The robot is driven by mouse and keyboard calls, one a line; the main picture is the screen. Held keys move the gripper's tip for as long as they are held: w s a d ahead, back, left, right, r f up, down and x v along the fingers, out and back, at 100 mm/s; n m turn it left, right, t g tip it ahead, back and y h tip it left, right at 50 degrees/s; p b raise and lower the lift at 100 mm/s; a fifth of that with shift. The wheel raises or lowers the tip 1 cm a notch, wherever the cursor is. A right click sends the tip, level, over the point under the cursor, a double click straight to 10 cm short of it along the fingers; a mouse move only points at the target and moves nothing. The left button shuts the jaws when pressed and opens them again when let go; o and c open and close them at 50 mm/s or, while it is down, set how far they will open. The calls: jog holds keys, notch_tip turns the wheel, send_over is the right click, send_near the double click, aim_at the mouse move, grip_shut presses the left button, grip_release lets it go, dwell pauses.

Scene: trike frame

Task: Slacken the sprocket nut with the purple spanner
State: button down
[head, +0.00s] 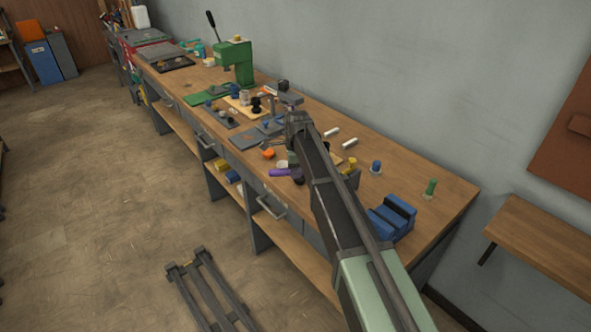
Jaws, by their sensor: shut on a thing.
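My arm reaches over the workbench, and my gripper (294,164) points down close above the bench top, partly hidden by the arm. The purple spanner (280,172) shows as a short purple piece sticking out to the left of the gripper. The gripper appears shut on it, but the grip itself is small and partly covered. A dark round part (298,178) is just beside the spanner's right end. I cannot make out the sprocket nut at this size.
The long wooden workbench (440,190) runs along the wall. A dark metal frame (209,289) lies on the floor.

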jog(key=shift+f+b, duration=0.7)
jog(key=shift+f, duration=0.05)
jog(key=c, duration=1.5)
grip_release()
jog(key=shift+c, duration=0.2)
grip_shut()
jog(key=shift+s+d+n, duration=0.2)
jog(key=shift+s+n, duration=0.65)
jog(key=shift+s, duration=0.1)
jog(key=shift+s+d+n, duration=0.15)
jog(key=shift+s+n, duration=0.7)
jog(key=shift+s, duration=0.05)
jog(key=shift+w+a+m, duration=0.15)
jog(key=shift+w+m, duration=0.45)
jog(key=shift+w, duration=0.1)
jog(key=shift+o, duration=0.5)
grip_release()
grip_shut()
